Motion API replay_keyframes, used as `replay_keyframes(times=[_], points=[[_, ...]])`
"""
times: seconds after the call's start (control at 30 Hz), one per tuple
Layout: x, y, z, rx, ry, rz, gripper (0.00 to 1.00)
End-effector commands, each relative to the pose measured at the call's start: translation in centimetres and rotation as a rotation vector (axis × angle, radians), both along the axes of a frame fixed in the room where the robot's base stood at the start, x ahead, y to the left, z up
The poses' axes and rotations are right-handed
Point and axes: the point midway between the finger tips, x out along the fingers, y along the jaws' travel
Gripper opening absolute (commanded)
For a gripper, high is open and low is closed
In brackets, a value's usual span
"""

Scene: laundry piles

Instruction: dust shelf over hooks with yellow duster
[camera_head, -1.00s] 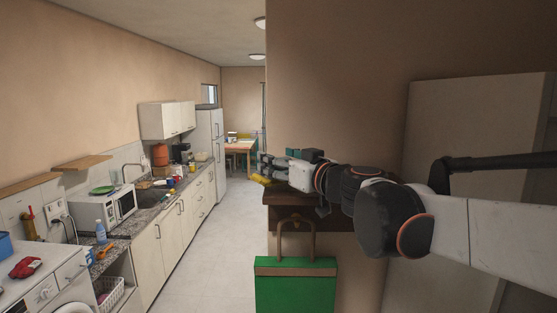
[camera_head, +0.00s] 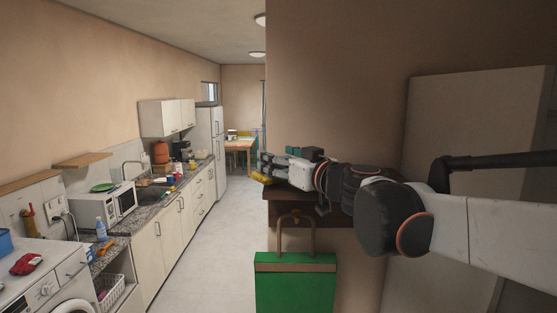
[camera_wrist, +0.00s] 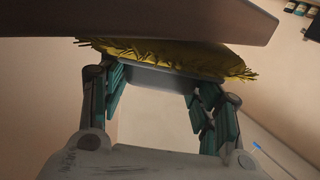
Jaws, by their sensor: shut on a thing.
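The dark wooden shelf (camera_head: 340,208) juts from the wall right of centre in the head view. Its dark board (camera_wrist: 150,22) crosses the top of the wrist view. The yellow duster (camera_wrist: 170,57), with a fringed edge, is held between the fingers of my gripper (camera_wrist: 158,92), close against the shelf board. In the head view my gripper (camera_head: 272,168) is over the shelf's left end, and the yellow duster (camera_head: 262,178) shows at its tip. I cannot tell whether the duster touches the shelf. A green bag (camera_head: 296,288) hangs below by its brown handle, and the hook is hard to make out.
A counter with a sink and microwave (camera_head: 115,201) runs along the left wall, with a washing machine (camera_head: 45,290) at the near left. A table (camera_head: 240,146) stands far back. The floor (camera_head: 205,240) between counter and shelf is clear.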

Motion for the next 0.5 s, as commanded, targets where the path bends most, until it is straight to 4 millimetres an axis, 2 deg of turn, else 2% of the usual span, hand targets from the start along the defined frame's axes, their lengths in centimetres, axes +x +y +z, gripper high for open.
replay_keyframes(times=[0.5], points=[[0.01, 0.01, -1.00, 0.000, 0.000, 0.000, 0.34]])
